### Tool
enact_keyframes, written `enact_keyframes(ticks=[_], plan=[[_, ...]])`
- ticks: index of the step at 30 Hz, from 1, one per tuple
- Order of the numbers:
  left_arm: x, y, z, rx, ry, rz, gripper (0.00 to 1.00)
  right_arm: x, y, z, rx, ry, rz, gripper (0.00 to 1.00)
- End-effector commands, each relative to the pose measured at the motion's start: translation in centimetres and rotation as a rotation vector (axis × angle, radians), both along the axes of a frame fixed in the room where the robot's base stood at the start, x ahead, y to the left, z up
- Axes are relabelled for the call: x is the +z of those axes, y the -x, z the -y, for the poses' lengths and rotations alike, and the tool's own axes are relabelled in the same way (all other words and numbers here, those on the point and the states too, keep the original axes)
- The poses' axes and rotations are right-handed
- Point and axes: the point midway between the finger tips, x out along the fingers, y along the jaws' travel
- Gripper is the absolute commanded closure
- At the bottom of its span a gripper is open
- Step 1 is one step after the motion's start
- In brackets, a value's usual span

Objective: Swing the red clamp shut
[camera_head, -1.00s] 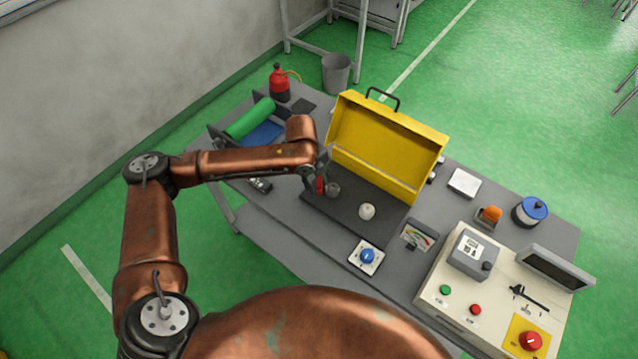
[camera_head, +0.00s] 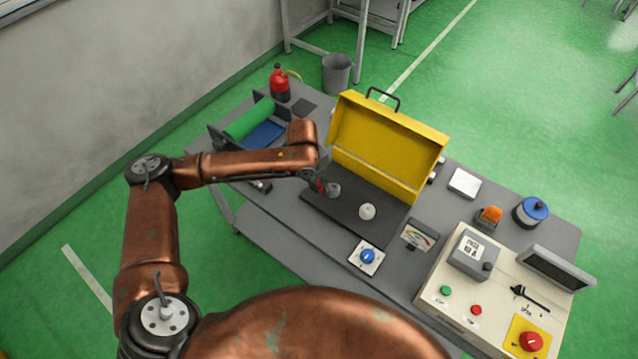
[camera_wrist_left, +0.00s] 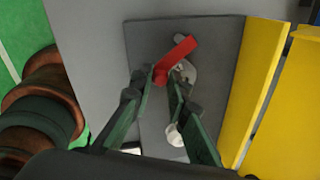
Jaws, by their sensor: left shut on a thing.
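The red clamp (camera_wrist_left: 178,56) shows in the left wrist view as a red lever slanting up to the right, beside a round grey metal piece (camera_wrist_left: 186,74) on the dark plate (camera_wrist_left: 150,35). My left gripper (camera_wrist_left: 163,80) is shut on the lower end of the red lever, one finger on each side. In the head view my left gripper (camera_head: 319,180) is at the plate's left part, and only a little of the red clamp (camera_head: 320,187) shows past the fingers. The grey piece (camera_head: 334,190) is just right of it. My right gripper is not in view.
A yellow panel (camera_head: 385,145) stands upright behind the plate, close to the gripper. A white knob (camera_head: 367,211) stands on the plate. A blue button (camera_head: 367,257) and a gauge (camera_head: 417,235) lie in front. A control console (camera_head: 490,290) fills the right end.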

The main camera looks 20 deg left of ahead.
Motion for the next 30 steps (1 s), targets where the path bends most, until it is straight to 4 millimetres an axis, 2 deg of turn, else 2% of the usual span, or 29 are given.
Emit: enact_keyframes(ticks=[5,11,17,30], plan=[[0.0,0.0,0.0,0.003,0.000,-0.001,1.00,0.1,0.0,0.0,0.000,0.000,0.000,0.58],[0.3,0.0,0.4,0.046,0.001,-0.002,1.00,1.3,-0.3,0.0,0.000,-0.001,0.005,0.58],[0.6,-0.1,1.0,0.162,0.000,-0.003,1.00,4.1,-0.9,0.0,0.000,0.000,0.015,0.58],[0.6,-1.4,2.8,0.557,0.001,-0.002,1.00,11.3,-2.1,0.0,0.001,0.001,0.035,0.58]])
